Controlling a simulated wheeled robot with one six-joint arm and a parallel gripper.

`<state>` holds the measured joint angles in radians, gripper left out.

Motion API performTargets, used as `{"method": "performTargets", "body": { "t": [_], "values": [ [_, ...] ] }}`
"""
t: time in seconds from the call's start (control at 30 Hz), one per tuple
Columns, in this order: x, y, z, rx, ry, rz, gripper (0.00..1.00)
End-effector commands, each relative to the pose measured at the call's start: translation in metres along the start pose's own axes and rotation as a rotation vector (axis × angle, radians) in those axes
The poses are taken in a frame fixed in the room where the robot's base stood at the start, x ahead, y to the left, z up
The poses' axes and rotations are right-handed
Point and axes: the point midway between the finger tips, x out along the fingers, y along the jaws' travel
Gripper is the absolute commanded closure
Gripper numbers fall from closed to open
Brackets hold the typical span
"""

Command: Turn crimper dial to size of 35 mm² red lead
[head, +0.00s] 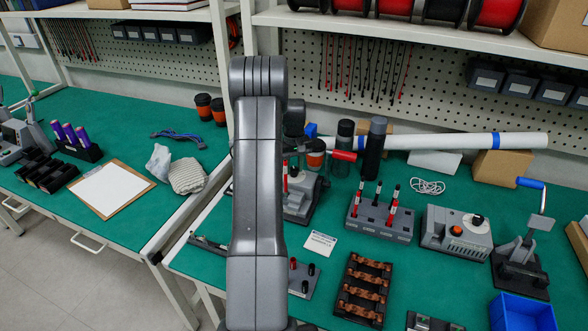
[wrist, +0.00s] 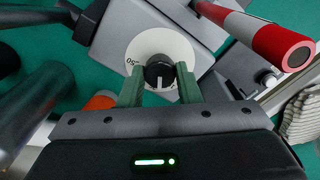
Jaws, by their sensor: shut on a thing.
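The crimper (head: 305,205) is a grey machine on the right bench, partly hidden behind my arm, with a red handle (head: 344,156). In the wrist view its dial is a black knob (wrist: 159,72) on a white disc (wrist: 160,45). A pale line on the knob points toward the bottom of the picture. An upside-down "50" shows at the disc's left; other marks are hidden or unreadable. My gripper (wrist: 160,88) is shut on the knob, one green finger on each side.
The red-and-white crimper handle (wrist: 270,38) passes close to the right of my gripper in the wrist view. Dark cylinders (head: 374,150) stand behind the crimper. Another grey device (head: 455,235) with a dial stands right of the rack. A white card (head: 320,243) lies in front.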

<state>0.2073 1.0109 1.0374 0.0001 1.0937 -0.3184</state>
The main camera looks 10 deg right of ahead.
Motion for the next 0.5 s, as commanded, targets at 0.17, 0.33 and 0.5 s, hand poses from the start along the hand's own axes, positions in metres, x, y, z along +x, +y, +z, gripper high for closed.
{"method": "performTargets", "body": {
  "t": [0.17, 0.33, 0.5],
  "values": [
    [0.0009, 0.0003, -0.0004, 0.167, 0.001, 0.001, 0.92],
    [0.0004, 0.0003, -0.0003, 0.329, 0.001, 0.001, 0.92],
    [-0.0001, 0.0004, -0.0004, 0.489, 0.002, 0.001, 0.92]
  ]
}}
